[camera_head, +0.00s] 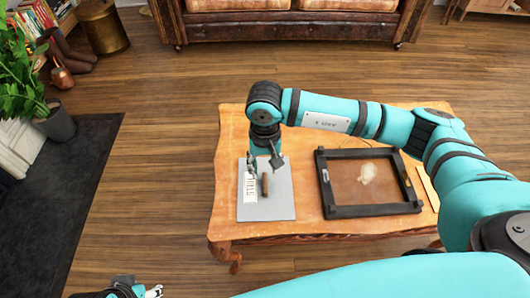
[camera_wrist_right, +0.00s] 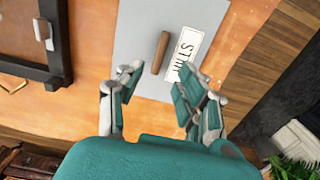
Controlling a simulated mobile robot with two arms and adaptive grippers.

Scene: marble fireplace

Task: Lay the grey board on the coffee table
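The grey board (camera_head: 279,203) lies flat on the left part of the wooden coffee table (camera_head: 312,226). It has a brown bar-shaped handle (camera_head: 265,185) and a white lettered label (camera_head: 249,189). In the right wrist view the board (camera_wrist_right: 140,40), handle (camera_wrist_right: 160,53) and label (camera_wrist_right: 182,52) show beyond the fingers. My right gripper (camera_head: 264,163) is over the board's far part, fingers spread and apart from the handle, with nothing between them; it also shows open in the wrist view (camera_wrist_right: 162,88). Only part of my left gripper (camera_head: 150,291) shows, at the bottom left edge.
A dark-framed picture (camera_head: 370,211) lies on the table right of the board, with a gap between them. A leather sofa (camera_head: 280,30) stands behind. A dark rug (camera_head: 68,200) and a potted plant (camera_head: 20,80) are at the left. The floor left of the table is clear.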

